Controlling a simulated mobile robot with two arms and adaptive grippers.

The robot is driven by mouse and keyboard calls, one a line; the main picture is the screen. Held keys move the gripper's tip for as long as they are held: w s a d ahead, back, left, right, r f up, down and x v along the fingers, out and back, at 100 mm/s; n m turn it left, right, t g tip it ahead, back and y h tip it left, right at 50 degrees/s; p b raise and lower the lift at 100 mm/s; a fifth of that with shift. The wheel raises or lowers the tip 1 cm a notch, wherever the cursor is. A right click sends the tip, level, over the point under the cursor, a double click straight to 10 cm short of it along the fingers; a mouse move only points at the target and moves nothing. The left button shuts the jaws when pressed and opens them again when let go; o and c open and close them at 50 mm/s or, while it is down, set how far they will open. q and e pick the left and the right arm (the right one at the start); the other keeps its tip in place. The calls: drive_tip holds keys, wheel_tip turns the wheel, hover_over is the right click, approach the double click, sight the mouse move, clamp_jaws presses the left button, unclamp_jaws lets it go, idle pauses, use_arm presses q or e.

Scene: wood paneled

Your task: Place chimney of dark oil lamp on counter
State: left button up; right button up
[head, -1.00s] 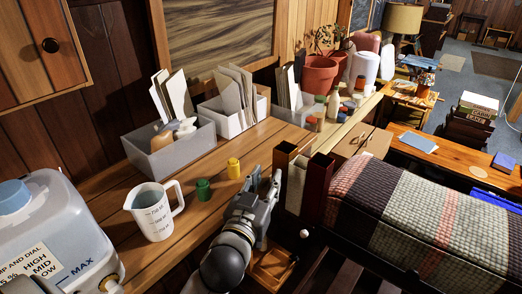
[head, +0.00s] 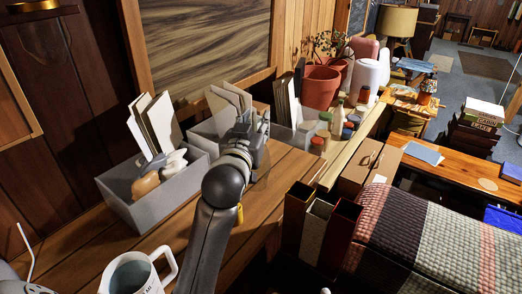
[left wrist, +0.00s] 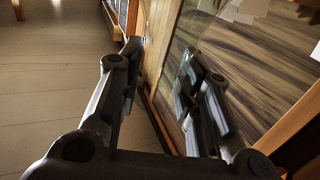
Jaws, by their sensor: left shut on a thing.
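My left gripper (head: 254,124) is over the wooden counter (head: 75,238), in front of the middle grey bin. It is shut on a clear glass piece, probably the chimney, which shows only as a faint see-through shape around the fingers. In the left wrist view, the gripper (left wrist: 160,78) has its fingers on either side of this clear glass chimney (left wrist: 170,68), whose curved edge is faint. I cannot make out its lower end or whether it touches anything. I cannot make out the dark oil lamp.
Open-topped boxes (head: 318,222) stand at the right. Bare counter lies between bin and jug.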

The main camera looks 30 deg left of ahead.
use_arm(q)
drive_tip(key=w+a+f+p, duration=0.3)
drive_tip(key=w+f, duration=0.7)
drive_tip(key=f, duration=0.1)
drive_tip(key=shift+a+f, duration=0.3)
use_arm(e)
drive_tip(key=r, duration=0.3)
drive_tip(key=shift+s+a+r, duration=0.2)
drive_tip(key=shift+s+r, duration=0.05)
drive_tip(key=shift+r, duration=0.05)
use_arm(q)
drive_tip(key=shift+w+f, duration=0.1)
use_arm(e)
drive_tip(key=shift+d+f, duration=0.1)
drive_tip(key=shift+d, duration=0.05)
use_arm(q)
drive_tip(key=o, duration=0.6)
drive_tip(key=shift+f, duration=0.1)
drive_tip(key=o, duration=0.5)
drive_tip(key=shift+c, duration=0.2)
drive_tip(key=shift+r, duration=0.2)
use_arm(e)
drive_tip(key=shift+w, duration=0.15)
